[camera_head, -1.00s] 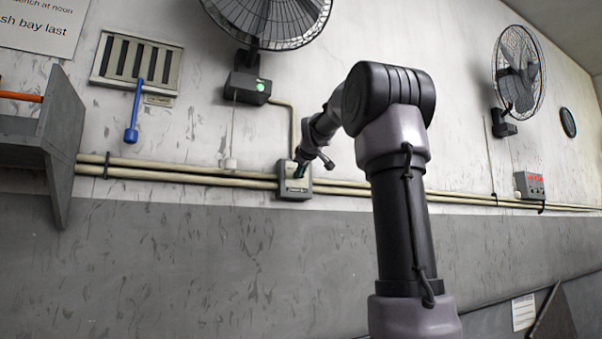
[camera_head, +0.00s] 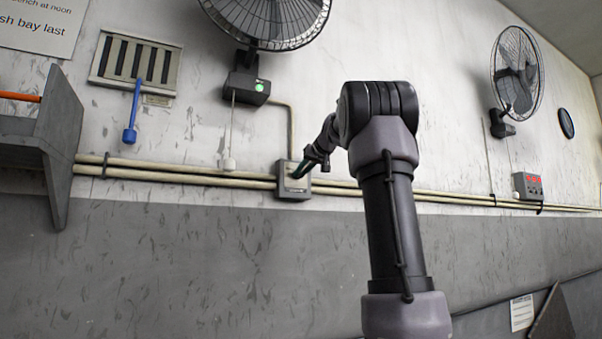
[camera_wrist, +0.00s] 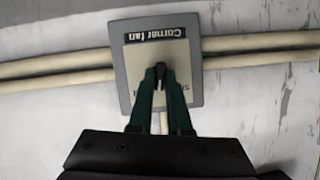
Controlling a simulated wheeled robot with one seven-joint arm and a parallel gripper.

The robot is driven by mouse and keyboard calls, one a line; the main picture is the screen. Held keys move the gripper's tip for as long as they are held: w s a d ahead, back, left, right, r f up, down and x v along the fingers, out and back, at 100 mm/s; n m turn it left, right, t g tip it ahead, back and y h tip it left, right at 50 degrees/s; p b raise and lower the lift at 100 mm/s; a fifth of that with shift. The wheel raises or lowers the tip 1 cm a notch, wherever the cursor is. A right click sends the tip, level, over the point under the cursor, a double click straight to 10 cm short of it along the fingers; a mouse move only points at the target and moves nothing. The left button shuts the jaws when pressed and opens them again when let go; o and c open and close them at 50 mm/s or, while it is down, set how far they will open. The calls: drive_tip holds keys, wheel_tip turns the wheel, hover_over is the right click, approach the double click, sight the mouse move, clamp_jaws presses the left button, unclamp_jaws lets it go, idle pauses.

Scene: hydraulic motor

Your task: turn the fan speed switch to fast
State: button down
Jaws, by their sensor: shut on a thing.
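The fan speed switch is a grey wall box (camera_head: 285,181) on the conduits below the near fan. In the wrist view the box (camera_wrist: 121,64) shows upside down, with a label reading "Corner fan" and part of another word beside the fingers. My gripper (camera_head: 301,172) is at the front of the box. In the wrist view its two green fingers (camera_wrist: 161,75) come together on a small dark switch knob (camera_wrist: 160,66) at the middle of the plate. The fingers hide most of the knob and part of the markings, so its setting cannot be read.
A caged wall fan (camera_head: 268,20) with a green-lit mount (camera_head: 245,88) hangs above, with a pull cord ending in a white knob (camera_head: 229,164). A slotted vent (camera_head: 135,62) has a blue handle (camera_head: 130,135). A second fan (camera_head: 517,72) and red-lit box (camera_head: 527,186) are right.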

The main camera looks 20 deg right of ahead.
drive_tip(key=shift+d+f+m+t+y, duration=0.15)
drive_tip(key=shift+m+y, duration=0.6)
drive_tip(key=shift+m, duration=0.4)
drive_tip(key=shift+d+f+m+t+y, duration=0.15)
drive_tip(key=shift+m+y, duration=0.6)
drive_tip(key=shift+m, duration=0.4)
drive_tip(key=shift+a+r, duration=0.1)
drive_tip(key=c, duration=0.9)
unclamp_jaws()
drive_tip(key=shift+o, duration=0.2)
drive_tip(key=v, duration=1)
drive_tip(key=shift+s, duration=0.4)
